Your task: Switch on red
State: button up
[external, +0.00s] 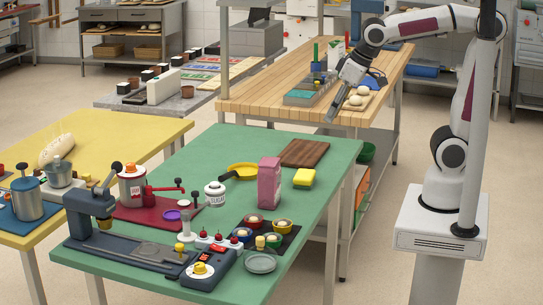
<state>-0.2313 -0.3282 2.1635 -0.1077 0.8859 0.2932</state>
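My gripper (332,115) hangs tilted down by the front edge of the wooden-topped table, left of a small board with pale round pieces. It is far from the green table's front end, and whether it is open or shut is too small to tell. A dark tray right of the strip holds small pots, one with a red rim (254,221). No lit light is discernible.

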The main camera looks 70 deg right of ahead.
jog(key=w+a+f, duration=0.1)
jog(key=w+a, duration=0.7)
jog(key=w, duration=0.1)
send_near(215, 247)
jog(key=shift+w+a+r, duration=0.1)
jog(key=shift+r, duration=0.25)
jog(key=shift+g, duration=0.3)
jog(key=shift+x, duration=3.9)
jog(key=shift+r, duration=0.1)
grip_shut()
